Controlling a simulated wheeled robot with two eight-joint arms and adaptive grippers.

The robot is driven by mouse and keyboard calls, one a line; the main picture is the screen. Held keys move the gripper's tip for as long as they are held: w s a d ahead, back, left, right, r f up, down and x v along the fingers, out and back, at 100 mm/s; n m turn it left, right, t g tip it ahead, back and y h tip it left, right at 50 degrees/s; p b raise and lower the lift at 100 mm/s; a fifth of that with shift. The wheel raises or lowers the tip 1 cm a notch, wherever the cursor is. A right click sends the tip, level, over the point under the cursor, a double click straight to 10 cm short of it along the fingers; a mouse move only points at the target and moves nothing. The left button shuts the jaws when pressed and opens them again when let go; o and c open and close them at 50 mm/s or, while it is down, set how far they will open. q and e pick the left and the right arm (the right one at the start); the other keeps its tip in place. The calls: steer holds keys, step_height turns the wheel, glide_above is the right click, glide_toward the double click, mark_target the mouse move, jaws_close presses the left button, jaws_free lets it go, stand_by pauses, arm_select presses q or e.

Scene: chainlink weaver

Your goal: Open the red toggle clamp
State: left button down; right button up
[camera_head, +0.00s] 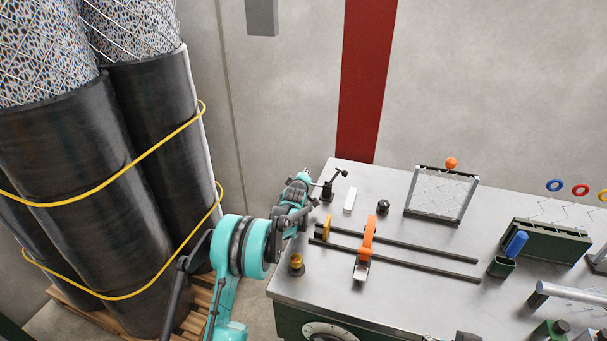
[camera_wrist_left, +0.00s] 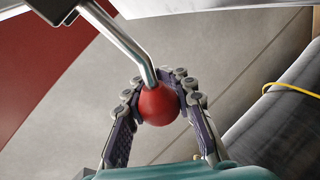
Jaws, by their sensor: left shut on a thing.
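The toggle clamp (camera_head: 327,191) stands near the far left corner of the bench, a small dark body with a bar angled up to the right. Its red ball knob (camera_wrist_left: 158,104) sits at the end of a bent metal lever (camera_wrist_left: 122,40) in the left wrist view. My left gripper (camera_wrist_left: 158,86) is shut on the red knob, one finger on each side of it. In the head view my left gripper (camera_head: 306,178) is beside the clamp, and the knob is hidden there. My right gripper is not in view.
The bench (camera_head: 335,275) carries an orange slider (camera_head: 367,236) on dark rails, a white block (camera_head: 350,200), a wire-mesh frame (camera_head: 441,195) and a brass knob (camera_head: 296,264). Black-wrapped mesh rolls (camera_head: 60,190) stand at the left.

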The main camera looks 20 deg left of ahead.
arm_select(q)
steer(key=shift+f, duration=0.55)
steer(key=shift+s+d+f, duration=0.1)
steer(key=c, duration=1.3)
jaws_free()
steer(key=v, duration=1.2)
